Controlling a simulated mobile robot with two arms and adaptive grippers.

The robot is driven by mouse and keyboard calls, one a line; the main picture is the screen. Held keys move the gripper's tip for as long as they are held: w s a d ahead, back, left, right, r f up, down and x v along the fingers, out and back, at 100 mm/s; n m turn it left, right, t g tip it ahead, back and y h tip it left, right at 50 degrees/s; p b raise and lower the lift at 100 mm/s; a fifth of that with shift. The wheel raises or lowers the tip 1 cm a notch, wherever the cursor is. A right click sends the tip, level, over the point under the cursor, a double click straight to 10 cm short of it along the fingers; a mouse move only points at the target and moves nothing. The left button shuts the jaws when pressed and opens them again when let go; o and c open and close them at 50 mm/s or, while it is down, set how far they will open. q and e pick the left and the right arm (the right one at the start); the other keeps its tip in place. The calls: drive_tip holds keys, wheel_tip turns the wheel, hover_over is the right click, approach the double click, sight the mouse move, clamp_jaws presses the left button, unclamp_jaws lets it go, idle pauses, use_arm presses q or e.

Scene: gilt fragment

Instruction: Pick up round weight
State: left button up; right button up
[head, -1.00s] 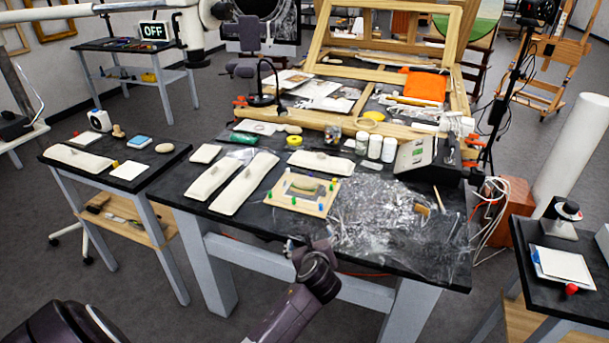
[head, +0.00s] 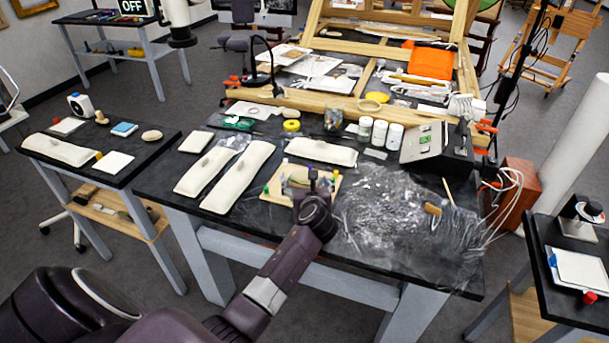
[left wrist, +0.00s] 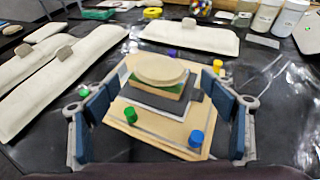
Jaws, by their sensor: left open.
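The round weight (left wrist: 158,69) is a flat beige disc in the left wrist view. It rests on a stack with green and black layers on a light wooden board (left wrist: 165,136) with coloured pegs. In the head view my left gripper (head: 312,180) is over the board and mostly hides the weight. In the left wrist view the gripper's blue-padded fingers (left wrist: 162,88) are wide apart, with the weight ahead between them and not visibly touched. My right gripper is not in view.
Long cream sandbags (head: 238,176) lie left of the board, and another sandbag (head: 320,151) lies behind it. Clear crinkled film (head: 395,215) covers the table to the right. White jars (head: 380,132) and a grey box (head: 435,145) stand behind.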

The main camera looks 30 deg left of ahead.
sight(305, 176)
use_arm(q)
drive_tip(key=x, duration=0.4)
drive_tip(key=shift+a, duration=0.1)
drive_tip(key=shift+s, duration=0.1)
drive_tip(key=c, duration=1.3)
drive_tip(key=shift+r, duration=0.1)
drive_tip(key=shift+c, duration=1.1)
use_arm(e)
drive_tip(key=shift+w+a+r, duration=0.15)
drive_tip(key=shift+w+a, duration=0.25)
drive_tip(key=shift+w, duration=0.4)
